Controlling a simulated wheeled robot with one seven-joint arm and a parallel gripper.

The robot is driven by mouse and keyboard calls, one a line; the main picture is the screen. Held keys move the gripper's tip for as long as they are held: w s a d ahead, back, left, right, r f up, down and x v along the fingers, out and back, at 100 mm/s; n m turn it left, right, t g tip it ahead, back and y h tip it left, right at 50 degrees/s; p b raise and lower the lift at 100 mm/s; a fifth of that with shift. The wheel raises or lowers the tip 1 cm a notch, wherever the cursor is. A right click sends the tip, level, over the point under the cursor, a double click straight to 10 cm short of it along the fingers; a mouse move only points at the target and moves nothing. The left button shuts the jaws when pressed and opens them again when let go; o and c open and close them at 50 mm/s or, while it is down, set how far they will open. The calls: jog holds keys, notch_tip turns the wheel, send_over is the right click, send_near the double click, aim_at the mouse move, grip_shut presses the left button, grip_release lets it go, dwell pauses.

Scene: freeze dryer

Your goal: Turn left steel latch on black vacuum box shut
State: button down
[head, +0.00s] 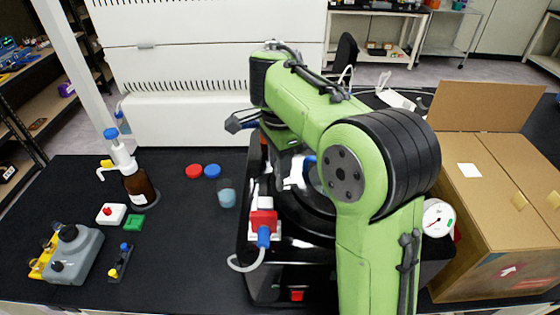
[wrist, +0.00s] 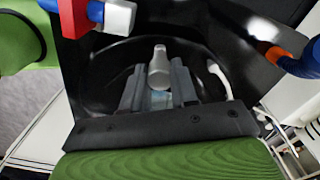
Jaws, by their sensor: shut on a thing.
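The black vacuum box (head: 270,275) stands on the dark bench, largely hidden behind my green arm in the head view. In the wrist view its glossy black surface (wrist: 225,45) fills the background, with a round rim. A steel latch (wrist: 159,56) with a rounded end sits between the two grey fingers of my gripper (wrist: 158,80). My gripper is shut on this latch. A curved pale metal piece (wrist: 220,78) is right of the fingers in the wrist view.
A red and white valve with a blue fitting (head: 264,222) is on the box's left side. A dial gauge (head: 438,217) and open cardboard box (head: 500,210) stand to the right. A brown bottle (head: 138,187), coloured caps and small devices are on the left bench.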

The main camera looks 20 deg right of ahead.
jog(key=c, duration=0.9)
grip_release()
notch_tip(320, 180, up, 16)
jog(key=p, duration=1)
jog(key=shift+f, duration=0.1)
jog(key=s+f+n+t+b, duration=0.1)
jog(key=s+f+n+t, duration=0.1)
jog(key=s+n, duration=0.3)
jog(key=s+f+n+t+b, duration=0.1)
jog(key=s+f+n, duration=0.3)
jog(key=s, duration=0.6)
jog(key=s+f+n+t+b, duration=0.1)
jog(key=s+f+n+t, duration=0.1)
jog(key=s+n, duration=0.5)
jog(key=shift+s+f+t, duration=0.2)
jog(key=shift+f+t, duration=0.1)
jog(key=shift+f, duration=0.3)
